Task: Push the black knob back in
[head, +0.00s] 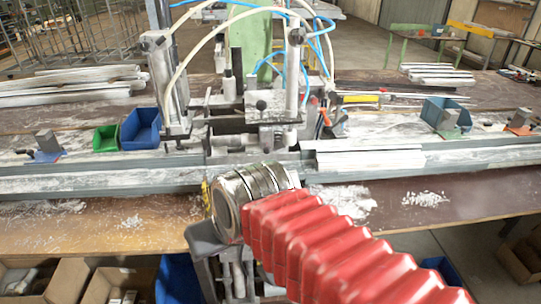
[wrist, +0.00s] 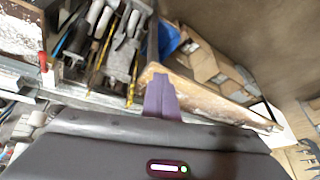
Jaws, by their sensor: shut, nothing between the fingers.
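The clamp machine (head: 258,125) stands in the middle of the bench, dusted with white. A small round black knob (head: 262,104) shows on its front. Other dark round parts sit higher on the machine, and I cannot tell for sure which is the knob of the task or how far it sticks out. My gripper (wrist: 160,94) shows in the wrist view with its purple fingers together and nothing between them. It points at the bench's edge region, apart from the knob. In the head view my arm hides most of the gripper, low in front of the machine.
A green bin (head: 105,138) and a blue bin (head: 141,128) stand left of the machine. White profiles (head: 370,158) lie on the rail to the right. Blue and pale hoses loop above the machine. Cardboard boxes (wrist: 205,65) stand below the bench.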

